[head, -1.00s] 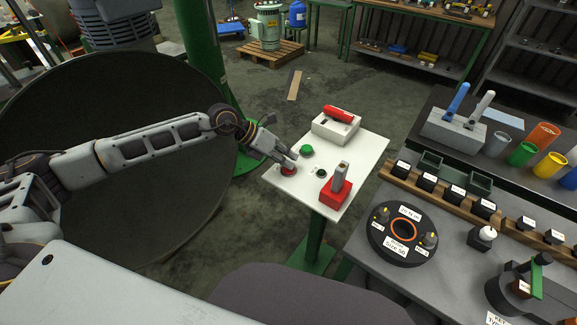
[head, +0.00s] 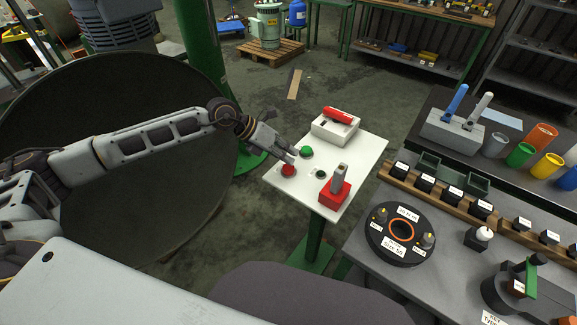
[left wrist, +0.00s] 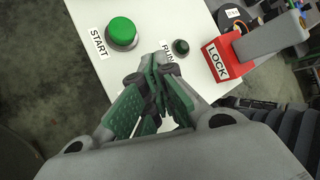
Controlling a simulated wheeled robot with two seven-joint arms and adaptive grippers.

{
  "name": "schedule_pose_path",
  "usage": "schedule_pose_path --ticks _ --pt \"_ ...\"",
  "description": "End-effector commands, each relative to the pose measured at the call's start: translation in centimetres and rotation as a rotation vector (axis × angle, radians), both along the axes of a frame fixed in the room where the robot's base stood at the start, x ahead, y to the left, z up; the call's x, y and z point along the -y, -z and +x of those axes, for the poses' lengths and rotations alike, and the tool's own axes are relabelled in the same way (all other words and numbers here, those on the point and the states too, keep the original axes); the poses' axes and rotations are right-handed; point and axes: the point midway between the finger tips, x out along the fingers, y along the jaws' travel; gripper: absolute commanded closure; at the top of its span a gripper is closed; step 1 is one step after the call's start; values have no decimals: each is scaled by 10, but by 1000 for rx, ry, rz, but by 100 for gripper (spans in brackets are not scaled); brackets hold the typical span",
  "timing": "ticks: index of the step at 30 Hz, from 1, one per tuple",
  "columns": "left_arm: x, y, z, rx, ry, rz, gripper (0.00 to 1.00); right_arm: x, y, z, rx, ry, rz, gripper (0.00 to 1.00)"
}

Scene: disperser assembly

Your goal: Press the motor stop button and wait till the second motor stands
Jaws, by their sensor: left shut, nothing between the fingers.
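The red stop button (head: 288,170) sits on the white panel (head: 350,150) of a green stand. My left gripper (head: 292,155) is shut and empty just above and behind the red button, apart from it as far as I can tell. In the left wrist view the closed fingers (left wrist: 160,85) hide the red button. The green START button (head: 306,151) shows beside the gripper, and also in the left wrist view (left wrist: 122,32). A small dark green RUN lamp (left wrist: 181,47) looks unlit. I cannot tell which machine is the second motor. My right gripper is not in view.
A red LOCK block with a grey lever (head: 335,191) stands at the panel's front right. A white box with a red handle (head: 336,125) stands at its back. A workbench (head: 360,262) with a black round fixture (head: 386,245) is to the right.

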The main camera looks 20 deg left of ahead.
Motion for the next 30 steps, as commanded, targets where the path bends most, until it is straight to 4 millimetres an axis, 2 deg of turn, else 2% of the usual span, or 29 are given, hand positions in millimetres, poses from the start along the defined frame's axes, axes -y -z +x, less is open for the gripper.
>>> schedule_pose_path --ticks 3,8,14,24,30 --pt "0 0 0 0 0 0 100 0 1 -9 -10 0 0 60" --pt "0 0 0 0 0 0 100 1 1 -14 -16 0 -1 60" --pt "0 -5 0 1 -1 0 100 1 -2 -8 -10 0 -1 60" --pt "0 -26 0 0 0 0 100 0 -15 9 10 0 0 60" --pt "0 -38 0 1 0 0 100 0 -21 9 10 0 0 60"
